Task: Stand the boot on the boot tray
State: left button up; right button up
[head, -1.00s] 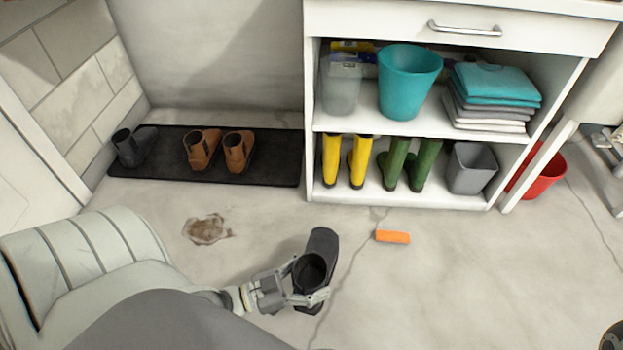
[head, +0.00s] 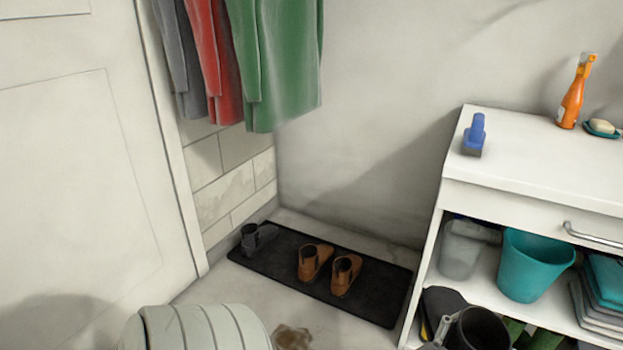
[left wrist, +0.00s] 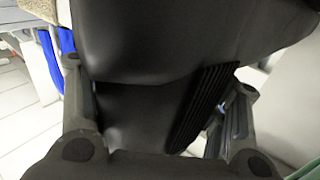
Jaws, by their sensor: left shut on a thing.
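The black boot (head: 478,328) is at the bottom right of the head view, in front of the shelf unit. My left gripper (head: 436,342) is shut on it; only a bit of the gripper shows at the bottom edge. In the left wrist view the boot (left wrist: 140,50) fills the middle, its ridged sole to the right, between the two fingers of my left gripper (left wrist: 165,150). The boot tray (head: 383,290) is a flat black mat on the floor by the wall. Its right part is bare. My right gripper is not in view.
A dark grey boot (head: 258,238) and two brown boots (head: 313,260) (head: 345,272) stand on the tray's left and middle. The white shelf unit (head: 520,190) stands right of the tray. A teal bucket (head: 535,265) is on its shelf. Coats (head: 275,60) hang above.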

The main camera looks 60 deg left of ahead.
aim_at(291, 251)
jog(key=u, duration=1.45)
